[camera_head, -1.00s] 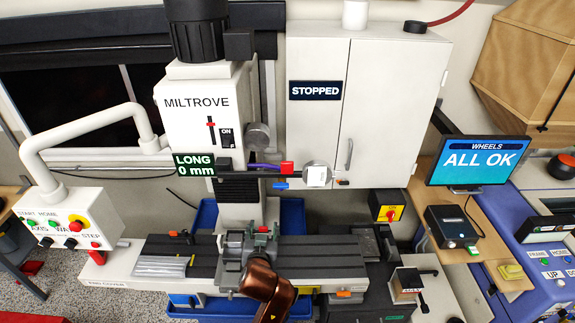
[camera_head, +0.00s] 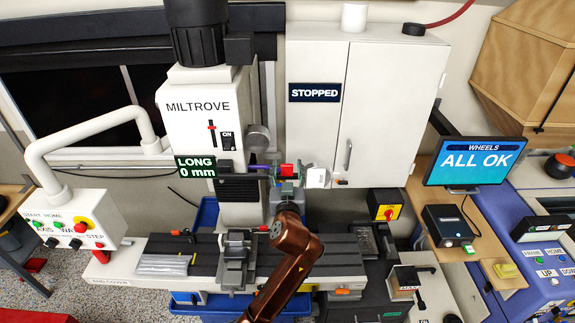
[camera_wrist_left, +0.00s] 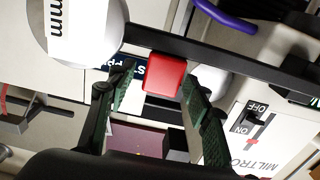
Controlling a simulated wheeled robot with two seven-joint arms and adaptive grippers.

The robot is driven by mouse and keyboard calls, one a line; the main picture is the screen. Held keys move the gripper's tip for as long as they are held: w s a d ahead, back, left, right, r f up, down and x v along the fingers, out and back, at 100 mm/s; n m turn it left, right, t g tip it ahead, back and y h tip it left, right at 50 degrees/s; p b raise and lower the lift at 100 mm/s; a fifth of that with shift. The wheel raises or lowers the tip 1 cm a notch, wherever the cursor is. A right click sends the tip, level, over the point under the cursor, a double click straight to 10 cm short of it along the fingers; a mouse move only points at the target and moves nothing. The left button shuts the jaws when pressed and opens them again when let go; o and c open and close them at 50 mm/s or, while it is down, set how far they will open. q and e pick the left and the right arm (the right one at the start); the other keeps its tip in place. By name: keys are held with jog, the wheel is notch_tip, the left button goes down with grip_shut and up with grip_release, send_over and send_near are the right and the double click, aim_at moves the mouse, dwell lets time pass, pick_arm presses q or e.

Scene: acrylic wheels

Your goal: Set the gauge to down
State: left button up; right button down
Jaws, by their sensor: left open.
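The gauge arm is a dark horizontal bar (camera_wrist_left: 225,62) reaching out from the white MILTROVE machine (camera_head: 199,125). It carries a red block (camera_head: 287,170) and ends near a round white dial (camera_head: 317,177). The red block also shows in the wrist view (camera_wrist_left: 165,75), with the large white dial (camera_wrist_left: 78,28) at upper left. My left gripper (camera_head: 288,176) is at the red block, coming from below. Its green-padded fingers are open, one on each side of the block, with a gap visible beside the left finger. A display (camera_head: 195,167) reads LONG 0 mm.
A white cabinet (camera_head: 372,90) with a STOPPED sign stands behind the dial. The machine table (camera_head: 200,265) with a grey vise (camera_head: 236,255) lies below. A purple cable (camera_wrist_left: 222,20) runs near the bar.

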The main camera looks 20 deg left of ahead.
pick_arm(q)
jog(key=shift+w+a, duration=0.1)
jog(key=shift+w, duration=0.1)
jog(key=shift+c, duration=0.2)
grip_shut()
dwell(0.4)
